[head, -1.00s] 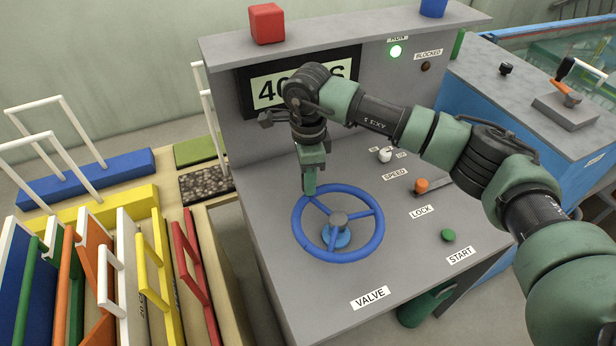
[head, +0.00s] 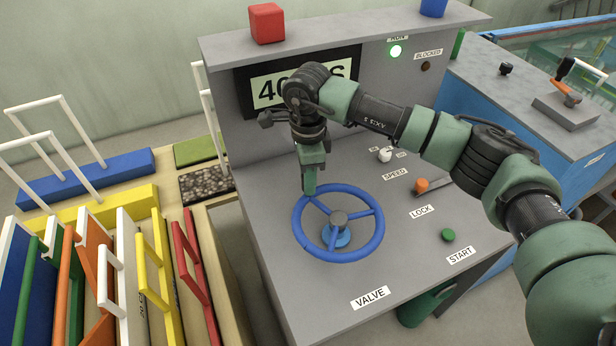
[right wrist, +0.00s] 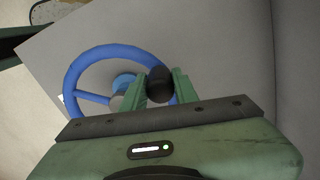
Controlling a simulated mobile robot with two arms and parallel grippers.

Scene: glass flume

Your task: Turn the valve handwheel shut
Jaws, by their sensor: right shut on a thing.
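The blue valve handwheel (head: 339,257) stands on the grey console above the VALVE label. Its grey hub and spokes show in the head view. My right gripper (head: 309,188) points down at the wheel's far left rim. In the right wrist view, the blue rim of the handwheel (right wrist: 72,75) curves to the left of the fingers. A black knob (right wrist: 160,84) at the rim sits between the fingers of my right gripper (right wrist: 159,88), which are shut on it. The knob is hidden by the gripper in the head view. My left gripper is not in view.
A red block (head: 266,23) stands on top. Racked coloured panels with handles (head: 150,265) stand close at left.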

